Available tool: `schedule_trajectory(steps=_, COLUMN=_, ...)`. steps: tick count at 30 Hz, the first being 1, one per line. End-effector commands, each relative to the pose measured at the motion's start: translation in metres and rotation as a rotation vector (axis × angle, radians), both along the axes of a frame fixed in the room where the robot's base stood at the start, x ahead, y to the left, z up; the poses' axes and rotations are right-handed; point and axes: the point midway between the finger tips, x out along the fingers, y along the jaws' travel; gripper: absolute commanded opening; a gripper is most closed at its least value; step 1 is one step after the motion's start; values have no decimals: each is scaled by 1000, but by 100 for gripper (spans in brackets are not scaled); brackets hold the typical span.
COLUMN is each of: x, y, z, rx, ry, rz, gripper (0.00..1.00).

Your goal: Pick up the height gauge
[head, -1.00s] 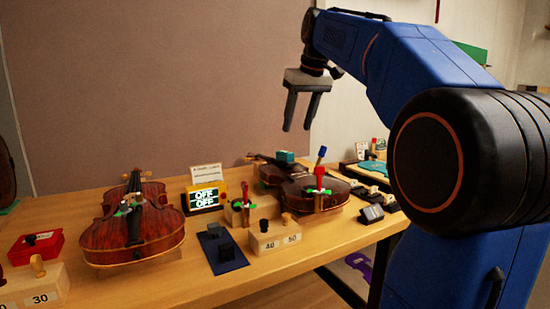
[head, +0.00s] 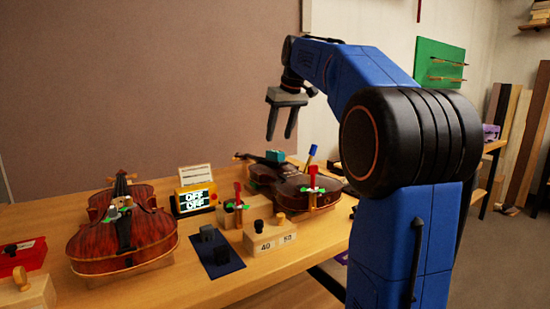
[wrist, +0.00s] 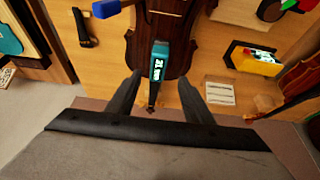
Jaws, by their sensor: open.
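A small teal device with a lit readout, which I take as the height gauge (head: 275,156), sits on the neck end of the right violin (head: 290,180). In the wrist view the height gauge (wrist: 159,62) lies lengthwise on the dark fingerboard, centred in the picture between my fingers. My gripper (head: 280,138) is open and empty, pointing down above that end of the violin. In the wrist view its two fingers (wrist: 159,79) stand wide apart on either side of the gauge. The gap in height is hard to judge, but they appear clear of it.
A yellow display box (head: 196,199) and a white card (head: 195,174) stand left of the right violin. Another violin (head: 122,235) lies at left. A wooden block marked 40 and 50 (head: 270,238) and a dark blue mat (head: 216,252) are in front. A blue-handled tool (head: 312,151) stands upright by the right violin.

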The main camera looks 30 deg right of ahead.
Motion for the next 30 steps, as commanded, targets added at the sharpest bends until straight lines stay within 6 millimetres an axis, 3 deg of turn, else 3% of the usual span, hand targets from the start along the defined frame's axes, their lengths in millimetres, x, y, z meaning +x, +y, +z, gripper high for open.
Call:
schedule_trajectory(steps=3, x=6, y=0, z=-15, rx=1, ry=1, rz=0, gripper=47)
schedule_trajectory(steps=11, x=11, y=-1, z=-29, rx=0, ry=1, rz=-1, gripper=47)
schedule_trajectory(steps=21, x=26, y=-3, z=-68, rx=0, ry=1, rz=-1, gripper=47)
schedule_trajectory(steps=30, x=27, y=-3, z=-73, rx=0, ry=0, rz=0, gripper=47)
